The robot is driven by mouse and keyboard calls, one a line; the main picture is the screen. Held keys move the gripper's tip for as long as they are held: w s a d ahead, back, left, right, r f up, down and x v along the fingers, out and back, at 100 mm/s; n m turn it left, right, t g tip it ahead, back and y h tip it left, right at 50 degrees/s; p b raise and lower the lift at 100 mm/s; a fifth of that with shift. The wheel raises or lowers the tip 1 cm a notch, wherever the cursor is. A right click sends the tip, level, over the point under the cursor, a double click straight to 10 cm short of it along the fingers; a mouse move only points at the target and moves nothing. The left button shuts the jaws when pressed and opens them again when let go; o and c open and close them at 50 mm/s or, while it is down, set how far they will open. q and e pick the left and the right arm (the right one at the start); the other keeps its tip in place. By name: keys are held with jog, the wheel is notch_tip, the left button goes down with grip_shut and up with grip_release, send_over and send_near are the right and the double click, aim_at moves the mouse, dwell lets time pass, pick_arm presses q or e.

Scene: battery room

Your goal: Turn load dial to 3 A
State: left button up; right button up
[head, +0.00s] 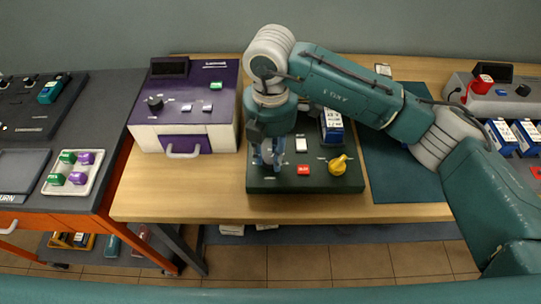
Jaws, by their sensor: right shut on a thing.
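A dark green tester box (320,184) stands on the wooden bench, with a red button (303,170), a white button (301,144) and a yellow knob (338,165) on its top. My right gripper (267,162) points down over the left part of the box. It is shut on what appears to be the load dial, which the fingers and wrist hide. I cannot read the dial's setting or its scale. The yellow knob is to the right of the gripper and apart from it. My left gripper is not in view.
A purple and white device (185,105) with a handle stands left of the box. A blue and white battery (332,127) is at the box's back right. A tray (75,172) with green and purple pieces is at the left. The green mat (400,178) is mostly clear.

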aim_at(270, 158)
jog(key=shift+w+r+m+b, duration=0.15)
jog(key=shift+m+b, duration=0.15)
jog(key=shift+m, duration=0.8)
jog(key=o, duration=1.2)
jog(key=shift+c, duration=0.2)
notch_tip(270, 158, up, 12)
